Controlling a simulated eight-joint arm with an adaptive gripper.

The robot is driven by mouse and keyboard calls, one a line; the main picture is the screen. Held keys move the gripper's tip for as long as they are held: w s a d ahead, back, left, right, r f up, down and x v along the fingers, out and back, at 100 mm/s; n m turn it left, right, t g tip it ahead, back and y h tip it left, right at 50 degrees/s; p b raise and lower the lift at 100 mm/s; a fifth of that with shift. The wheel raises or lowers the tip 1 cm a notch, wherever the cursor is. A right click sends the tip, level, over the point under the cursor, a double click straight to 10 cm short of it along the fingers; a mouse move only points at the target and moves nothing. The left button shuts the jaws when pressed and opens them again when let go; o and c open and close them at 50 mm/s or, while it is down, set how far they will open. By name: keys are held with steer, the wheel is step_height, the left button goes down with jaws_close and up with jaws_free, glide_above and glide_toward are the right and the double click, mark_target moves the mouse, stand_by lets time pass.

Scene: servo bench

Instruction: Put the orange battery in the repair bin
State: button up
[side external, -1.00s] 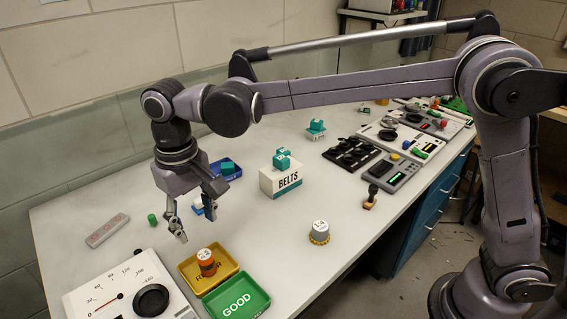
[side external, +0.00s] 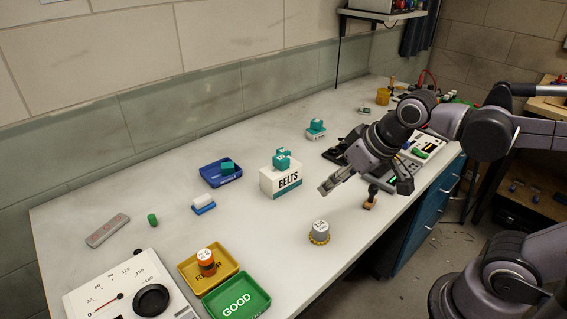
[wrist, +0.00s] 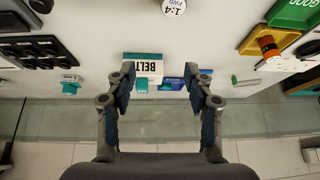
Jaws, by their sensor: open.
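The orange battery (side external: 207,267), a short cylinder with a white top, stands upright in the yellow repair bin (side external: 229,254) at the front left. The battery hides the middle of the bin's lettering. In the wrist view the battery (wrist: 268,46) and the yellow bin (wrist: 259,37) show at the upper right. My gripper (side external: 366,187) is open and empty, above the right part of the bench and well to the right of the bin. Its two fingers (wrist: 160,79) stand apart in the wrist view with nothing held between them.
The green GOOD tray (side external: 237,299) adjoins the yellow bin. A BELTS box (side external: 280,182) with teal blocks on it stands mid-bench. A dial meter (side external: 110,290) is front left.

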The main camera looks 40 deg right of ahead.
steer(key=shift+t+h, duration=0.3)
steer(key=shift+t, duration=0.2)
steer(key=s+d+f, duration=0.2)
steer(key=shift+s+d+f, duration=0.1)
steer(key=shift+s+d, duration=0.15)
steer(key=shift+d, duration=0.1)
